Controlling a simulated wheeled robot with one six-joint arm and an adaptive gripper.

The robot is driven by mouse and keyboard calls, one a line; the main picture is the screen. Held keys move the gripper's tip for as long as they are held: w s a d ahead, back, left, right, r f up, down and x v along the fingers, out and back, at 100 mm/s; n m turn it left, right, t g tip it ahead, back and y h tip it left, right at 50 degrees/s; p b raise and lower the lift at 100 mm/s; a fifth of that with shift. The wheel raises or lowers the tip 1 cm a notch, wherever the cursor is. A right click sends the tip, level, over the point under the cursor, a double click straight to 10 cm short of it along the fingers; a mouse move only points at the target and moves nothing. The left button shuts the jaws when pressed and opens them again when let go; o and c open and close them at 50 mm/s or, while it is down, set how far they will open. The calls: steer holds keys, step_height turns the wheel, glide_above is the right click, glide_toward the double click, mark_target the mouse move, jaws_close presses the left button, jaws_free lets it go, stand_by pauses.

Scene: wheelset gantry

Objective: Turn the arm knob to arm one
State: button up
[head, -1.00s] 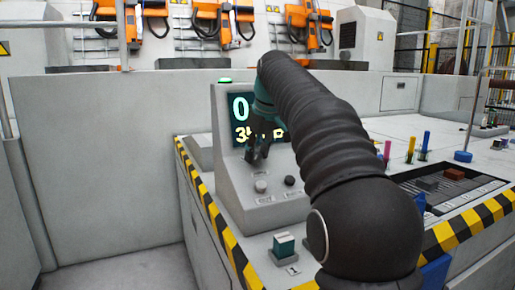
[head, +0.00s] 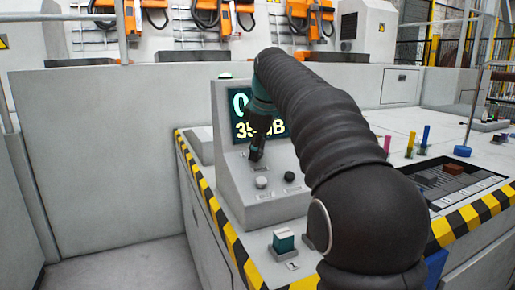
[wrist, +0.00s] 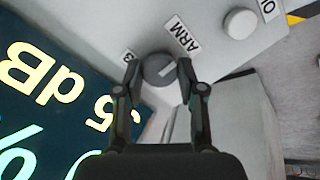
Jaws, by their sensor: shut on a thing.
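The arm knob (wrist: 157,70) is a dark grey round knob with a pale pointer line, beside an "ARM" label (wrist: 183,36) in the wrist view. A smaller label, apparently "3", sits on its other side. The pointer line slants toward the upper right, near the ARM label. My gripper (wrist: 159,74) is shut on the knob, one finger on each side. In the head view my gripper (head: 256,154) reaches down to the sloped grey console (head: 228,170), just below its display, and hides the knob there.
The display (head: 242,130) shows large glowing text, partly behind my arm. A pale knob (head: 262,182) and a black knob (head: 289,177) sit lower on the console. A green-topped switch box (head: 284,242) stands in front. Striped edging (head: 228,240) borders the bench.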

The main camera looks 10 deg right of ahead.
stand_by(0.4)
steer(key=o, duration=1.1)
steer(key=shift+o, duration=0.2)
steer(key=v, duration=1.2)
